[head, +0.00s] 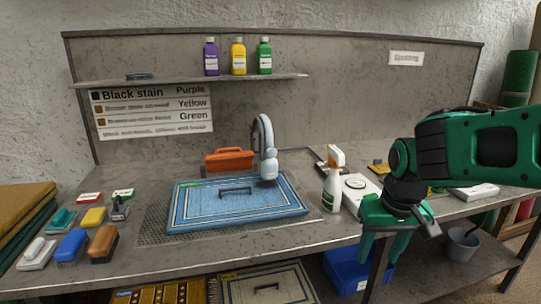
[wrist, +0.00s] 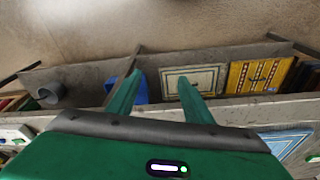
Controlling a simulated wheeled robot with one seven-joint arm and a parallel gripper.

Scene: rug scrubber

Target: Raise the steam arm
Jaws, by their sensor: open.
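The steam arm (head: 265,145) is a pale grey curved piece near the middle of the worktop in the head view. Its rounded lower head is down at the upper right part of the blue rug (head: 188,214); I cannot tell whether it touches. My gripper (head: 382,252) is open and empty at the right, over the table's front edge, well apart from the steam arm. In the wrist view my gripper (wrist: 158,84) points toward the floor and lower shelf, with nothing between its fingers. The steam arm is not in the wrist view.
A white and orange spray bottle (head: 332,182) stands between my gripper and the steam arm. An orange toolbox-like item (head: 229,160) is behind the rug. Several brushes and sponges lie at left, such as a blue one (head: 72,244). A blue bin (head: 345,268) is below the table.

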